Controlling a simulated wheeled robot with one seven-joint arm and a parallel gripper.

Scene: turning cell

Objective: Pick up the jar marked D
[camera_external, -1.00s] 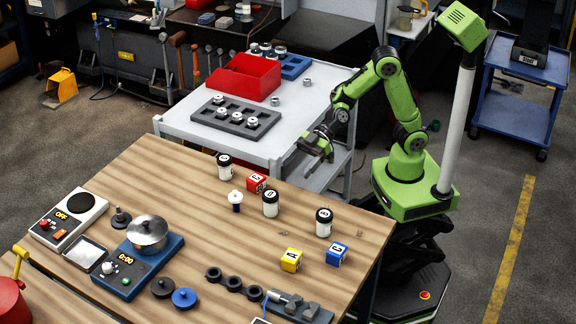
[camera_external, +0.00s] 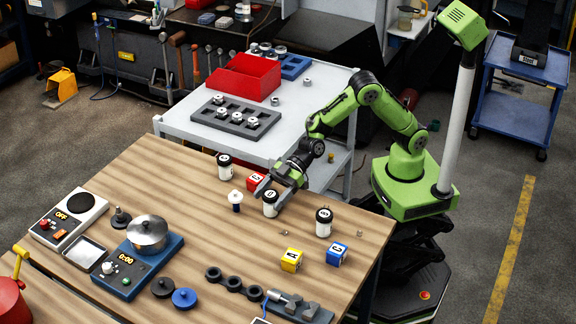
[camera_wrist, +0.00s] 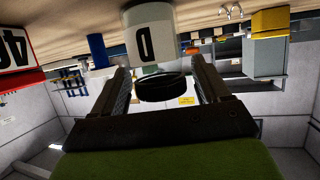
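The jar marked D (camera_wrist: 148,42) is white with a black cap and shows a black D in the wrist view, which is upside down. In the external view the jar (camera_external: 270,208) stands upright on the wooden table, partly covered by my gripper (camera_external: 274,192). In the wrist view my gripper (camera_wrist: 160,66) is open, with one finger on each side of the jar's black cap. Gaps show between the fingers and the cap, so I see no firm contact.
Two similar jars stand on the table, one at the back left (camera_external: 224,171) and one at the right (camera_external: 323,227). A red cube (camera_external: 255,181) and a small blue bottle with a white top (camera_external: 236,205) are close to the gripper. Yellow (camera_external: 291,261) and blue (camera_external: 336,254) cubes stand in front.

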